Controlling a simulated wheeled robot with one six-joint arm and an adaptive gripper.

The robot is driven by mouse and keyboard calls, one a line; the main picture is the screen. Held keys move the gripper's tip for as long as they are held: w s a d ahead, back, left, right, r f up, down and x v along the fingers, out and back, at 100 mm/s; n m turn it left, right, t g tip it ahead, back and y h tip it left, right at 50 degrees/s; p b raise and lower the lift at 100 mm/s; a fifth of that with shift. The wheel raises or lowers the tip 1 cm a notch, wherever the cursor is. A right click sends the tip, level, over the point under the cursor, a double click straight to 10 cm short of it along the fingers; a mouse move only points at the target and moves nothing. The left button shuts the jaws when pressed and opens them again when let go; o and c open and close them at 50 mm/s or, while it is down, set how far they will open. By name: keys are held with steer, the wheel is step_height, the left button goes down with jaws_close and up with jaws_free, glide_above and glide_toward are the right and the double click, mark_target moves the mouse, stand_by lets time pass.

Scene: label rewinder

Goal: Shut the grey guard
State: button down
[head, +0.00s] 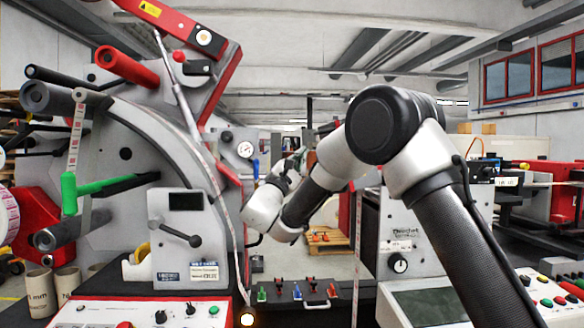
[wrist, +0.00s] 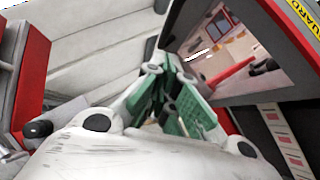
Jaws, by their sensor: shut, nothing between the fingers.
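The guard (head: 225,65) stands raised at the top of the rewinder in the head view, with red edges, a grey inner side and a yellow label. In the wrist view a red-edged grey frame (wrist: 235,100) with a clear pane and a yellow label reading GUARD fills the right; it looks like the same guard. My gripper (head: 297,160) is right of the machine in the head view, below the guard and apart from it there. In the wrist view my gripper (wrist: 165,68) has its green-padded fingers together, empty, close to the frame's left corner; contact cannot be told.
A control panel (head: 140,312) lies in front, and a grey console (head: 400,225) stands to the right. A pallet (head: 328,238) lies on the floor behind.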

mark_target(317, 134)
steer(key=d+r, duration=0.1)
steer(key=r, duration=0.1)
steer(key=w+d+r, duration=0.1)
steer(key=d, duration=0.1)
steer(key=shift+d+r, duration=0.25)
steer(key=shift+r, duration=0.15)
steer(key=shift+r, duration=0.15)
steer(key=shift+d+r+m+g+h, duration=0.3)
steer(key=shift+d+r+m+g, duration=0.1)
steer(key=shift+r+m, duration=0.1)
steer(key=d+r+m+g, duration=0.1)
steer(key=d+r+m, duration=0.1)
steer(key=d+r+m+g, duration=0.2)
steer(key=d+r, duration=0.1)
steer(key=d+r+m+g, duration=0.1)
steer(key=d+r+m, duration=0.1)
steer(key=d, duration=0.1)
steer(key=shift+d+r+g, duration=0.25)
steer(key=shift+r+g, duration=0.1)
steer(key=shift+g, duration=0.05)
steer(key=d+r+m+g+y, duration=0.2)
steer(key=d+m+g+y, duration=0.3)
steer(key=d, duration=1.4)
steer(key=d+f+m+y, duration=0.3)
steer(key=d+f, duration=0.4)
steer(key=d, duration=0.2)
steer(key=shift+d, duration=0.25)
